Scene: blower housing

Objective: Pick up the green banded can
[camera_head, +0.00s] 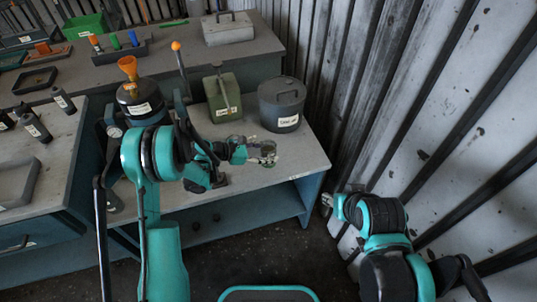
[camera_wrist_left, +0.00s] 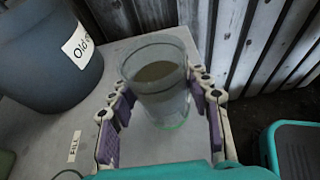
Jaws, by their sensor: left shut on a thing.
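The green banded can (camera_head: 268,161) looks like a clear, glassy cylinder. It is upright between the fingers of my left gripper (camera_head: 262,152), over the right part of the low bench. In the left wrist view, the can (camera_wrist_left: 160,82) has an open top and a green ring near its base. My left gripper (camera_wrist_left: 164,95) is shut on it, with one purple-padded finger on each side. I cannot tell whether its base touches the bench. My right gripper (camera_head: 328,203) is small in the head view, low at the right beside the wall, and its fingers are unclear.
A dark lidded bucket (camera_head: 281,104) labelled "Old" and a green jerry can (camera_head: 223,97) stand behind the left gripper on the low bench (camera_head: 306,158). An orange funnel (camera_head: 128,68) is at the left. A ribbed metal wall (camera_head: 440,90) bounds the right side.

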